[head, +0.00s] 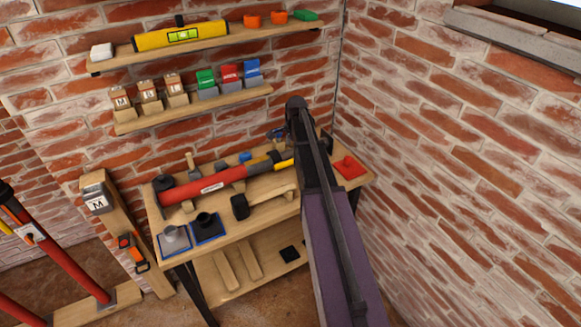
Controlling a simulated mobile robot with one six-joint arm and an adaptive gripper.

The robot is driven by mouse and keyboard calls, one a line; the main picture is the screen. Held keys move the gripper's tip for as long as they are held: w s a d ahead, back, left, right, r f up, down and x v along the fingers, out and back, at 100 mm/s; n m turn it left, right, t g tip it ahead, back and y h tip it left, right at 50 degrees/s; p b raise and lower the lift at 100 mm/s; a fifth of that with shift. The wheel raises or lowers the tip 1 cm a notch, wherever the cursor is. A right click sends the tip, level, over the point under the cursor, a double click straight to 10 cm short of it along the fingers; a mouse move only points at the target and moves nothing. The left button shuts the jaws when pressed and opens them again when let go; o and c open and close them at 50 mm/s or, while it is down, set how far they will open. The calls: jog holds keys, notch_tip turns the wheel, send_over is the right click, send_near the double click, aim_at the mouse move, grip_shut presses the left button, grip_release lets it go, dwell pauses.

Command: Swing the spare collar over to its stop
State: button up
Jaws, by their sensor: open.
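I cannot tell for sure which piece is the spare collar. A dark round piece (240,206) sits at the end of a wooden bar on the bench. A grey collar-like piece (174,237) and a black one (207,223) stand on blue-edged mats at the bench's front left. No stop can be made out with certainty. My arm rises from the bottom across the right half of the bench and hides part of it. My gripper cannot be made out; the arm's far end covers that area.
The wooden bench (235,227) carries a long red tool (210,187) and a red piece (348,167) at right. Two wall shelves (215,102) hold small blocks and a yellow level (180,36). Red props (65,260) stand at left. The brick wall closes the right side.

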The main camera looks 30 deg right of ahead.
aim_at(291, 160)
jog(key=shift+w+f+b, duration=0.25)
jog(key=shift+f+b, duration=1.15)
jog(key=shift+f, duration=0.1)
jog(key=shift+w+f+b, duration=0.2)
jog(key=shift+f+b, duration=1.25)
jog(key=shift+f, duration=0.1)
jog(key=shift+w+f+b, duration=0.25)
jog(key=shift+f+b, duration=1.15)
jog(key=shift+f, duration=0.1)
grip_shut()
